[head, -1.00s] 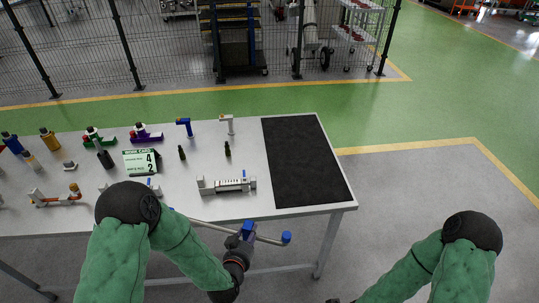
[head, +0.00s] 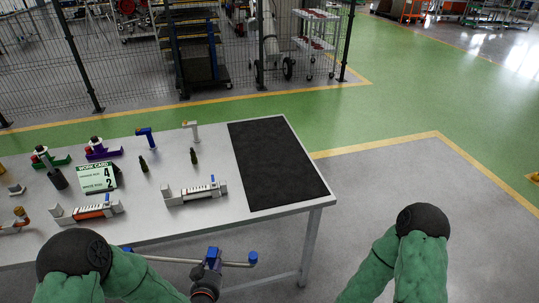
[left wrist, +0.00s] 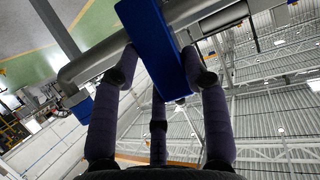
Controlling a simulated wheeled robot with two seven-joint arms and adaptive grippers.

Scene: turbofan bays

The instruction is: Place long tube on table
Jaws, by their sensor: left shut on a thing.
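The long tube (head: 234,264) is a thin grey pipe with blue fittings, one at its right end and one near its middle. It lies roughly level across the picture, in front of the table's front edge and off the tabletop. My left gripper (head: 208,268) is shut on the tube near its middle blue fitting. In the left wrist view the fingers (left wrist: 160,95) close around the blue fitting (left wrist: 152,40), with the grey tube (left wrist: 95,62) running past it. The table (head: 213,155) is light grey with a black mat (head: 277,165) at its right end. My right gripper is out of view.
On the table stand a work card (head: 97,178), a grey clamp-like fixture (head: 195,192), an orange-and-grey fixture (head: 88,212), small dark bottles (head: 193,156) and blue (head: 146,138) and white stands. The mat is bare. A mesh fence stands behind.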

